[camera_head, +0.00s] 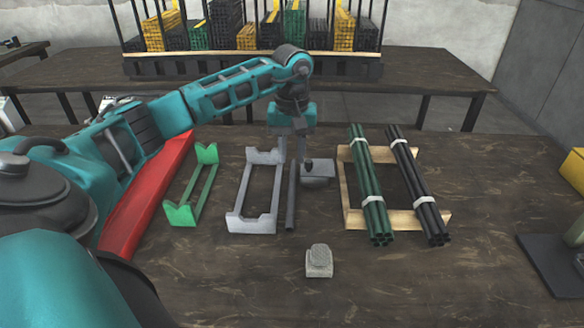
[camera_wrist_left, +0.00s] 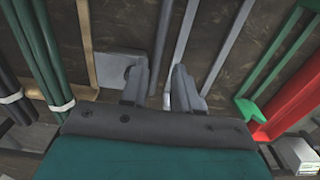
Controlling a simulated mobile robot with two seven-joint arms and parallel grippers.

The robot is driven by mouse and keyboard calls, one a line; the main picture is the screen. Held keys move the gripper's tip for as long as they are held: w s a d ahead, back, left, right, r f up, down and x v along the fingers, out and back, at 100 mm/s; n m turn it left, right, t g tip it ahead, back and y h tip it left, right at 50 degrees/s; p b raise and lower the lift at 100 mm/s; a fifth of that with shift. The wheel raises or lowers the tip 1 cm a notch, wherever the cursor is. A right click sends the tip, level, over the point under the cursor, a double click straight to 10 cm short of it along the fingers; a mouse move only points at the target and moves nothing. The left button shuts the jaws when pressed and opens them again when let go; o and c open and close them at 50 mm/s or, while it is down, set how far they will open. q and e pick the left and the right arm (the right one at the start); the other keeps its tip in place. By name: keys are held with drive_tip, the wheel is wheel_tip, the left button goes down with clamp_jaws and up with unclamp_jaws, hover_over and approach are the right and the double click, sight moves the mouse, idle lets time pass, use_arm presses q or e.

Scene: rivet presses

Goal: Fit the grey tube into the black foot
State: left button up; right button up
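The grey tube (camera_head: 291,198) lies on the table just right of the grey rack. It also shows in the left wrist view (camera_wrist_left: 160,45), running toward the gap between the fingers. The foot (camera_head: 318,182), a dark grey block with a flat plate and a black upright part, stands right of the tube's far end. In the left wrist view its plate (camera_wrist_left: 110,66) is partly covered by a finger. My left gripper (camera_head: 293,155) points down over the tube's far end, its fingers (camera_wrist_left: 160,92) apart and nothing visibly held. Contact with the tube cannot be told. My right gripper is not in view.
The grey rack (camera_head: 234,222) and green rack (camera_head: 182,215) stand left, beside a red beam (camera_head: 145,200). Bundles of green tubes (camera_head: 367,185) and dark tubes (camera_head: 414,185) rest on a wooden frame (camera_head: 353,218) at right. A small pale block (camera_head: 319,262) sits in front. The front table is mostly clear.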

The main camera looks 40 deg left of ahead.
use_arm(q)
drive_tip(key=shift+o, duration=0.3)
wheel_tip(320, 180, up, 2)
drive_tip(key=shift+r, duration=0.1)
drive_tip(key=t+y+b, duration=0.3)
drive_tip(key=b, duration=0.3)
approach(292, 189)
drive_tip(key=f, duration=0.1)
drive_tip(key=f+b, duration=0.1)
drive_tip(key=shift+s+a+f, duration=0.1)
drive_tip(key=shift+a+f, duration=0.2)
drive_tip(key=shift+a, duration=0.05)
drive_tip(key=x, duration=0.2)
drive_tip(key=b+x, duration=0.1)
drive_tip(key=x, duration=0.2)
drive_tip(key=shift+w+f+b, duration=0.35)
drive_tip(key=shift+w, duration=0.05)
drive_tip(key=shift+t, duration=0.3)
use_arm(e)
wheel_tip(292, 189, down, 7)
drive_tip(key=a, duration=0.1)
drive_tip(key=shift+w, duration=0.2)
use_arm(q)
drive_tip(key=shift+c, duration=0.4)
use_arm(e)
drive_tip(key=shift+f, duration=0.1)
use_arm(q)
drive_tip(key=shift+r, duration=0.1)
clamp_jaws()
